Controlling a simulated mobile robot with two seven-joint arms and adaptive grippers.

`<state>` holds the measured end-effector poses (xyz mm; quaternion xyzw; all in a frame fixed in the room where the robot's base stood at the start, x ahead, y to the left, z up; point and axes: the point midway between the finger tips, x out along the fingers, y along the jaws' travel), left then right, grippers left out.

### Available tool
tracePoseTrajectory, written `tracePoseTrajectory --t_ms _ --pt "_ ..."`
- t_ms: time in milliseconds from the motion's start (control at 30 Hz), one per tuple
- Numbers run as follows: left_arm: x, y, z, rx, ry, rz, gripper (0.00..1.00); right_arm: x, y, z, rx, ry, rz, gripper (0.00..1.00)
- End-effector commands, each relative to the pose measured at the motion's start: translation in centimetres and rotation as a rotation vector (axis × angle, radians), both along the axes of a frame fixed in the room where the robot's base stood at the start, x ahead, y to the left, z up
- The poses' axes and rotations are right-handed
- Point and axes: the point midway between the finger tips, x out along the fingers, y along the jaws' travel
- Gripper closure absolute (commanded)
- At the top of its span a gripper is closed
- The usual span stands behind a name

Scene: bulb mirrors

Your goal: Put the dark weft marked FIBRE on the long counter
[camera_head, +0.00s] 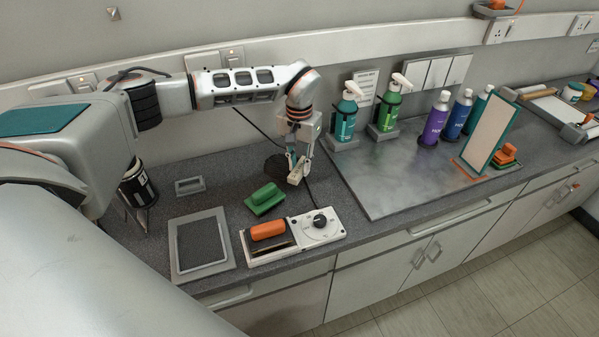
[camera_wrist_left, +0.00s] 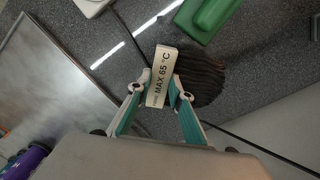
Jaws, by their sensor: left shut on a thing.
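The dark weft (camera_wrist_left: 203,78) shows in the left wrist view as a fan of dark brown strands with a pale tab at one end. The tab reads "MAX 65 °C", with smaller print that is hard to read. My left gripper (camera_wrist_left: 161,92) is shut on this tab, one finger on each side. In the head view the left gripper (camera_head: 297,174) is low over the long counter (camera_head: 225,184), and the dark weft (camera_head: 276,164) shows just left of it. I cannot tell whether the strands touch the counter. My right gripper is not in view.
A green block-like tool (camera_head: 265,198) lies close by, in front of the weft. A white device with a dial (camera_head: 318,226) and a grey framed pad (camera_head: 201,245) are nearer the front edge.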

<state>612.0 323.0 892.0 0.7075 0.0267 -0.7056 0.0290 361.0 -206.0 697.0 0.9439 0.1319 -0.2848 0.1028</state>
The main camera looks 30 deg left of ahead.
Motion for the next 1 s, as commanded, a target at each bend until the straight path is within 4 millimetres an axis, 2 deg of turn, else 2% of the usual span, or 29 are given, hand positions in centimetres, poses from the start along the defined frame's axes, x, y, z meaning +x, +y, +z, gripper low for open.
tracePoseTrajectory --t_ms 200,600,633,700,1000 --pt "-0.1 -0.1 -3.0 -0.001 0.004 0.000 1.00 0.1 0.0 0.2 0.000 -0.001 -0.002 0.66" --pt "0.0 0.0 -3.6 0.000 0.001 -0.001 1.00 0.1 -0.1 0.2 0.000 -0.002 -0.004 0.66" --pt "0.0 0.0 -3.7 0.000 0.001 -0.001 0.77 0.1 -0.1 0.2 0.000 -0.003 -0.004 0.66" --pt "0.0 0.0 -3.6 0.000 0.001 -0.001 0.63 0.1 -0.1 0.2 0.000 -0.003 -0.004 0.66" --pt "-0.1 0.0 -3.6 0.000 0.001 0.000 0.63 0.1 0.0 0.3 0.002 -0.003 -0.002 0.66"
